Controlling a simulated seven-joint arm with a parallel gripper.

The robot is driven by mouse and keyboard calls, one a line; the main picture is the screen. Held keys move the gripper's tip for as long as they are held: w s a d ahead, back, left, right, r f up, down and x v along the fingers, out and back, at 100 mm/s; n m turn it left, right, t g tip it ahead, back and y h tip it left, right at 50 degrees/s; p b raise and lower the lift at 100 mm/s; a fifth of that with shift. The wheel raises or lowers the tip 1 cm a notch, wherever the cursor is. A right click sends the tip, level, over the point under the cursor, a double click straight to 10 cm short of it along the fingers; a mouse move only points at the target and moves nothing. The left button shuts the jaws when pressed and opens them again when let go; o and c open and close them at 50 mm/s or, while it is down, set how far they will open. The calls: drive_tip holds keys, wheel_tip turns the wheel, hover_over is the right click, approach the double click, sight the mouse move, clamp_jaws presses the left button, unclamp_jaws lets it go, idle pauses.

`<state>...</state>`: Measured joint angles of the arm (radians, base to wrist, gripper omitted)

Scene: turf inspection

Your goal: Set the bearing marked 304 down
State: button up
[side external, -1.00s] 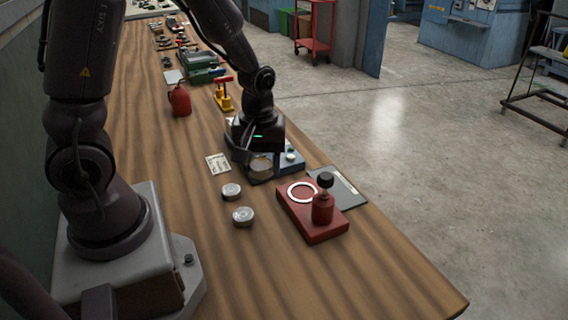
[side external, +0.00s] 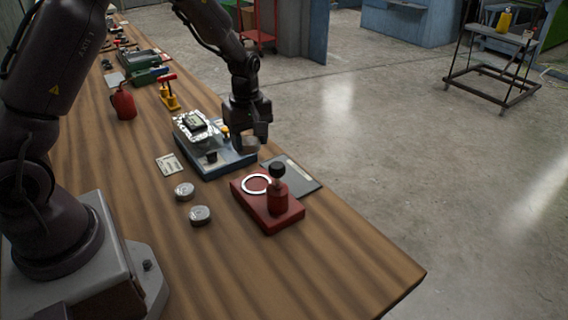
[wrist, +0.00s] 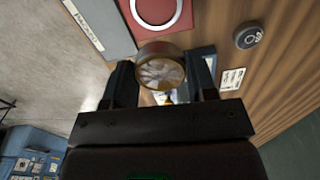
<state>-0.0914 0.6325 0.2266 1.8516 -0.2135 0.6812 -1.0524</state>
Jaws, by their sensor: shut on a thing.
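My gripper (side external: 251,138) is shut on a round metal bearing (side external: 249,144), held in the air beside the right end of a blue instrument. In the wrist view the bearing (wrist: 160,70) sits between the two fingers; no number is readable on it. A red stand (side external: 268,208) with a white ring (side external: 257,184) on its top and a red, black-knobbed post is on the bench, nearer the camera than my gripper. Two other grey bearings lie on the bench: one (side external: 184,191) and a nearer one (side external: 200,215). Their markings are too small to read.
The blue instrument (side external: 232,162) carries a display and a silvery top. A dark grey plate (side external: 300,178) lies by the bench's right edge, and a printed card (side external: 171,164) lies left of the instrument. A red can (side external: 123,104) stands farther back. The bench's near end is clear.

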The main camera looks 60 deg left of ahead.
drive_tip(key=w+a+f, duration=0.1)
drive_tip(key=w+f, duration=0.1)
drive_tip(key=w, duration=0.1)
drive_tip(key=w+f, duration=0.2)
drive_tip(key=w, duration=0.1)
drive_tip(key=w+a+f, duration=0.1)
drive_tip(key=w+f, duration=0.2)
drive_tip(key=shift+w+a, duration=0.15)
drive_tip(key=shift+a, duration=0.2)
drive_tip(key=shift+w+a+f, duration=0.15)
drive_tip(key=shift+w+f, duration=0.45)
drive_tip(key=shift+f, duration=1.7)
drive_tip(key=shift+f, duration=0.1)
drive_tip(key=o, duration=1.1)
drive_tip(key=shift+f, duration=0.1)
